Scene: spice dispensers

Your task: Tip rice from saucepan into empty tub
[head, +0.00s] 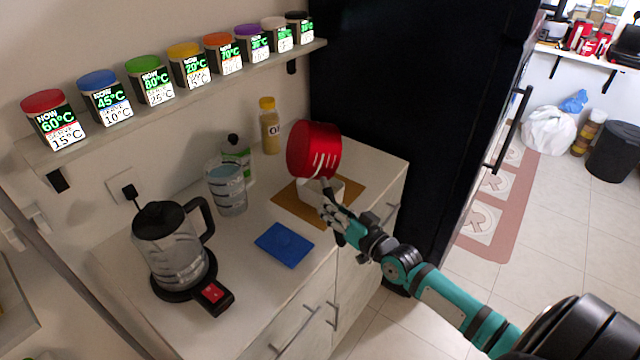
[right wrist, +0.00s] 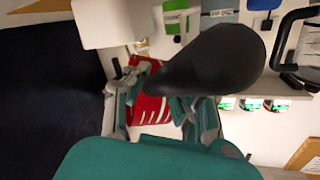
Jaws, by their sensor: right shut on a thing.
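The red saucepan (head: 313,150) is tilted on its side above the counter, its black handle (right wrist: 215,60) large in the right wrist view. My right gripper (head: 330,205) is shut on the saucepan at its handle side. The white tub (head: 338,188) stands on a brown mat (head: 290,203) just below the saucepan, partly hidden by the pan and my gripper. Pale streaks show on the pan's side; I cannot tell whether they are rice. The inside of the pan and of the tub is hidden. My left gripper is out of view.
A blue lid-like slab (head: 284,245) lies in front of the mat. A kettle (head: 170,250), a clear jug (head: 226,188) and a bottle (head: 269,126) stand on the counter. A shelf of spice jars (head: 190,64) hangs above. A black fridge (head: 400,80) borders the right.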

